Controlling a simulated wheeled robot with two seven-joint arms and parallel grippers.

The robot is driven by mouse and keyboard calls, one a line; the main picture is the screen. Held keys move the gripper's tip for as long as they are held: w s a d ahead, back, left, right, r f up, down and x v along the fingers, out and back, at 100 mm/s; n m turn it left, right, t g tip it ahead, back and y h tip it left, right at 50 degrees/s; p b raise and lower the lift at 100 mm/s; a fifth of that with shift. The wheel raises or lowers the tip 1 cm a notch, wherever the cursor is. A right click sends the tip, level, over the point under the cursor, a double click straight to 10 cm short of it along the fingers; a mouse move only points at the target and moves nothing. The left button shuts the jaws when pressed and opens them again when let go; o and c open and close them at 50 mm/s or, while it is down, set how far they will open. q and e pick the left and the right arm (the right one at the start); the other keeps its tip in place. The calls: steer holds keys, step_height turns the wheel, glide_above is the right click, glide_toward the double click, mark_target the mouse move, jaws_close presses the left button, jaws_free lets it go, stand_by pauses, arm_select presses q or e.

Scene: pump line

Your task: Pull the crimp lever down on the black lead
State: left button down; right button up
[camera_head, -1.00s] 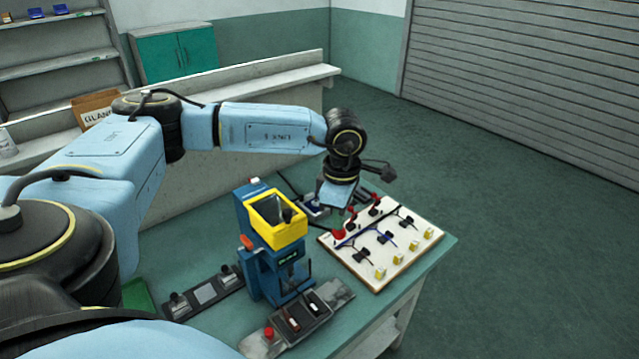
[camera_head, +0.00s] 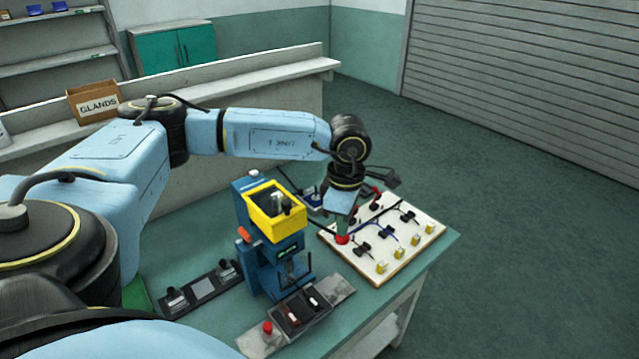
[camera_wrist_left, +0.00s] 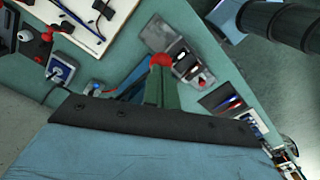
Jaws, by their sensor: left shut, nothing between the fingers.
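A white board (camera_head: 392,269) with a brown edge lies on the bench and bears levers, dark leads and yellow blocks. It shows partly in the left wrist view (camera_wrist_left: 95,36). The nearest lever's red knob (camera_head: 342,239) is at the board's left edge. My left gripper (camera_head: 343,230) points down, shut and empty, right at this knob. In the left wrist view a large red knob (camera_wrist_left: 161,60) is at the tips of the green fingers; I cannot tell whether they touch. The other levers and the black lead's near end are partly hidden behind my gripper. My right gripper is not in view.
A blue machine with a yellow hopper (camera_head: 275,226) stands close left of the board. A dark tray (camera_head: 301,313) with a red button lies in front. A GLANDS box (camera_head: 95,104) sits on the rear ledge. The bench's right edge is close to the board.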

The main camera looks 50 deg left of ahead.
mark_target(343, 245)
arm_select(q)
steer(key=shift+d+f+b, duration=0.25)
steer(key=shift+f+b, duration=0.5)
steer(key=shift+f, duration=0.2)
steer(key=shift+d+f+b, duration=0.1)
steer(key=shift+f+b, duration=0.7)
steer(key=shift+f, duration=0.15)
steer(key=shift+s, duration=0.1)
steer(key=shift+f+b, duration=0.8)
steer(key=shift+f, duration=0.3)
